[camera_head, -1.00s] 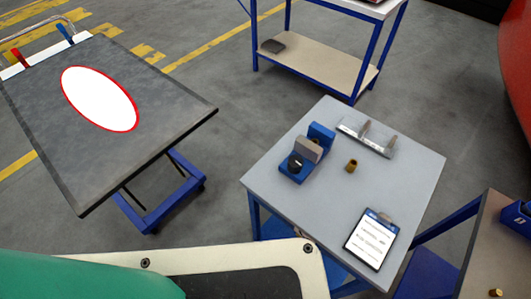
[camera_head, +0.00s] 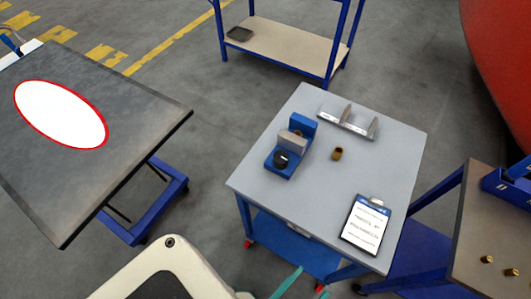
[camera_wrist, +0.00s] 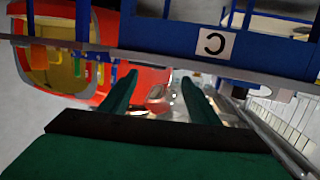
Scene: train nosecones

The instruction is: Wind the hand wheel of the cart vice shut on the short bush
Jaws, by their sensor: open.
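The blue cart vice (camera_head: 283,165) stands on the grey cart top (camera_head: 262,192) near its left edge. Its black hand wheel (camera_head: 281,158) is on the near side, with a grey jaw block (camera_head: 293,143) behind it. A small brownish piece (camera_head: 297,132) shows in the gap between the jaws, probably a bush, mostly hidden. A brass bush (camera_head: 337,154) stands upright on the cart, right of the vice and apart from it. In the wrist view, my gripper (camera_wrist: 158,84) has its two green fingers spread with nothing held between them. It is away from the vice.
A grey bracket rack (camera_head: 347,123) lies at the cart's back edge and a clipboard (camera_head: 365,225) at its front right. A dark table (camera_head: 100,110) stands left, a brown bench (camera_head: 490,225) with brass pieces right. A blue-framed shelf (camera_head: 285,45) stands behind. Floor shows between them.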

